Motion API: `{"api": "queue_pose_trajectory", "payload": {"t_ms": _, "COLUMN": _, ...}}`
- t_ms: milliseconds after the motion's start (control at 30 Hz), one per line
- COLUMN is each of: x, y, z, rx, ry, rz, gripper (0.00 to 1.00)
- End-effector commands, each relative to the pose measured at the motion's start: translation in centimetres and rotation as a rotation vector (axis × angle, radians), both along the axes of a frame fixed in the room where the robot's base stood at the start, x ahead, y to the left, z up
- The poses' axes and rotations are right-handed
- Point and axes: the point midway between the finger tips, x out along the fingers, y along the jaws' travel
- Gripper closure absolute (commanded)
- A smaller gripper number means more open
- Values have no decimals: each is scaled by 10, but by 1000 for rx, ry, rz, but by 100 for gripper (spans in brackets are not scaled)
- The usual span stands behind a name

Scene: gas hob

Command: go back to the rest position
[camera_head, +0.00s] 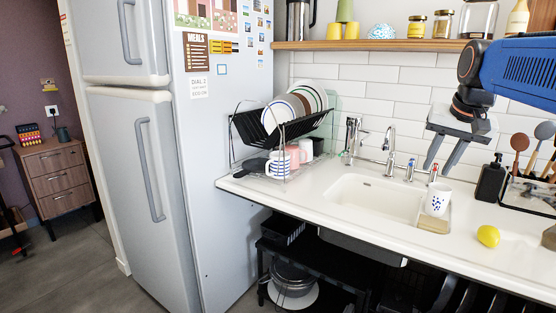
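My gripper (438,167) hangs from my blue arm at the upper right, above the right part of the sink. Its two grey fingers point down and slightly left, with a gap between them. I see nothing held between them. A white cup with dark blue spots (436,195) stands just below the fingertips in the picture. I cannot tell how far the fingers are from the cup in depth, but they do not appear to grip it.
The sink (375,199) has a tall tap (390,150) behind it. A dark soap bottle (491,178) and utensils stand right. A lemon (488,236) lies on the counter (450,240). A dish rack (280,125) is left, beside the fridge (150,160). A shelf (370,45) runs above.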

Motion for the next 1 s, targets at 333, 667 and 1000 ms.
{"api": "queue_pose_trajectory", "payload": {"t_ms": 333, "x": -112, "y": 60, "z": -97, "rx": -62, "ry": 13, "rz": 201, "gripper": 73}}
{"api": "queue_pose_trajectory", "payload": {"t_ms": 667, "x": -208, "y": 91, "z": -205, "rx": -121, "ry": 22, "rz": 382, "gripper": 73}}
{"api": "queue_pose_trajectory", "payload": {"t_ms": 1000, "x": -240, "y": 98, "z": -246, "rx": -143, "ry": 24, "rz": 447, "gripper": 73}}
